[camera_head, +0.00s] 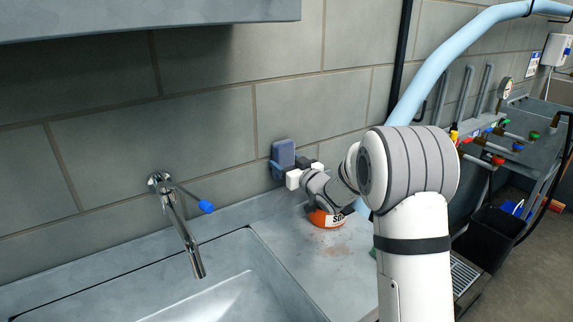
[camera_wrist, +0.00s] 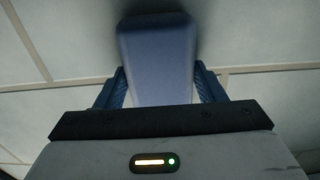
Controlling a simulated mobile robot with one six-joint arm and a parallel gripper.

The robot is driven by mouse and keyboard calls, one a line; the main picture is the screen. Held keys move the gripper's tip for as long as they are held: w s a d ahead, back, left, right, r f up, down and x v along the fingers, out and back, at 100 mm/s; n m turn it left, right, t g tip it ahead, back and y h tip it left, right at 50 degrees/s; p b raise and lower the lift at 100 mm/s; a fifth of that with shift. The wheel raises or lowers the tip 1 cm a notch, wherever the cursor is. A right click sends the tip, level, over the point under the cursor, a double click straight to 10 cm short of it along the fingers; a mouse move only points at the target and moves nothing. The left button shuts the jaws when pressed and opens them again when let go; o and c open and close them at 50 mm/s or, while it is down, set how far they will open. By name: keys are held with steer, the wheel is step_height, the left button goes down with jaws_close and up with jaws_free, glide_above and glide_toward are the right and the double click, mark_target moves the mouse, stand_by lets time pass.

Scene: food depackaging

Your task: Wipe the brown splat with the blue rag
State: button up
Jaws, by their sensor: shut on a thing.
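My gripper (camera_head: 281,170) is at the tiled wall above the back of the counter, shut on a blue block-like thing that stands upright between its fingers. This is the only thing that could be the blue rag (camera_head: 284,152), though it looks stiff. In the wrist view the blue rag (camera_wrist: 158,55) sits between the two blue fingers of my gripper (camera_wrist: 160,88). A faint reddish-brown splat (camera_head: 334,250) lies on the grey counter, right of the sink and below my gripper. My arm may hide part of it.
An orange tub (camera_head: 326,220) with a white label stands on the counter just behind the splat, partly hidden by my arm. A sink (camera_head: 215,300) with a blue-handled tap (camera_head: 185,228) is on the left. A green thing (camera_head: 373,253) shows beside my arm. A grey shelf (camera_head: 150,18) overhangs at upper left.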

steer(key=shift+s+d+f, duration=0.15)
steer(key=shift+s, duration=0.2)
steer(key=shift+b+v, duration=0.95)
steer(key=shift+v, duration=1.5)
steer(key=shift+d, duration=0.15)
steer(key=v, duration=0.2)
steer(key=shift+s+d+b, duration=0.25)
steer(key=shift+s+b, duration=0.05)
steer(key=shift+s, duration=0.05)
